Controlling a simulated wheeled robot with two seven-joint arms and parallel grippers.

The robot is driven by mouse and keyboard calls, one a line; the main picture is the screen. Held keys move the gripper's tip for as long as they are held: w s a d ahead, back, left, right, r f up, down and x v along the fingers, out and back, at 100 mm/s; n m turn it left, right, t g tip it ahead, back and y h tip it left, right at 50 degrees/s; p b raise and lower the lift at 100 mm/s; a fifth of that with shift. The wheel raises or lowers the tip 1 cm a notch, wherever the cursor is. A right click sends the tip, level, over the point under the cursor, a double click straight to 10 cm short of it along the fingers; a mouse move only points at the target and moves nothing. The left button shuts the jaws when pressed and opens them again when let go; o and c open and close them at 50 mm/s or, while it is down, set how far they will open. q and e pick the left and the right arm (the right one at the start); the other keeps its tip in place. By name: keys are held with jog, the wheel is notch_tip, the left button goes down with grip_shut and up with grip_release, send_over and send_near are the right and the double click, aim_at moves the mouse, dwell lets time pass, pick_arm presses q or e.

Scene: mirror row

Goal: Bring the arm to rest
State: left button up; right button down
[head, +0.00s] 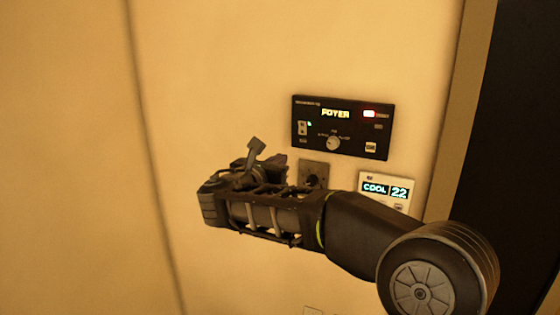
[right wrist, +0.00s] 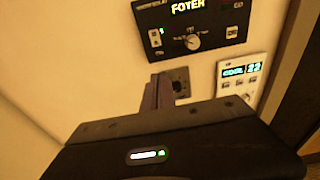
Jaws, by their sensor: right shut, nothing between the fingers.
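My right arm comes in from the lower right of the head view and reaches left across the wall. My right gripper (head: 273,166) is at its far end, left of a small square wall socket (head: 313,174), and holds nothing. In the right wrist view the shut fingers (right wrist: 158,90) stick up past the dark hand, just left of the socket (right wrist: 180,82). I cannot tell whether they touch the wall. My left gripper is not in view.
A black FOYER panel (head: 343,127) with a knob, a switch and a lit red light is on the wall above the arm. A white thermostat (head: 386,191) reading COOL 22 is close above my forearm. A dark opening (head: 520,150) lies right. The wall at left is bare.

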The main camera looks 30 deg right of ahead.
dwell(0.4)
jog(key=w+a+f+m+y, duration=0.35)
jog(key=a+f+y, duration=0.55)
jog(key=a+f, duration=0.6)
jog(key=s+a+f+m+g+y, duration=0.2)
jog(key=s+a+f+m+y, duration=0.2)
jog(key=a+f, duration=0.5)
jog(key=s+a+f+m+g+y, duration=0.25)
jog(key=s+a+f+m, duration=0.2)
jog(key=f, duration=0.95)
jog(key=s+a+f+m+y, duration=0.3)
jog(key=s+a+f+m, duration=0.2)
jog(key=s+f+m, duration=0.35)
jog(key=s+f+m+g, duration=0.2)
jog(key=s+f+m, duration=0.1)
jog(key=s+f, duration=0.4)
jog(key=s+d+f+m+g, duration=0.1)
jog(key=s+f+m+g, duration=0.1)
jog(key=s+f, duration=0.4)
jog(key=s+m, duration=0.1)
jog(key=s, duration=0.4)
jog(key=shift+f+h, duration=0.35)
jog(key=shift+f, duration=0.05)
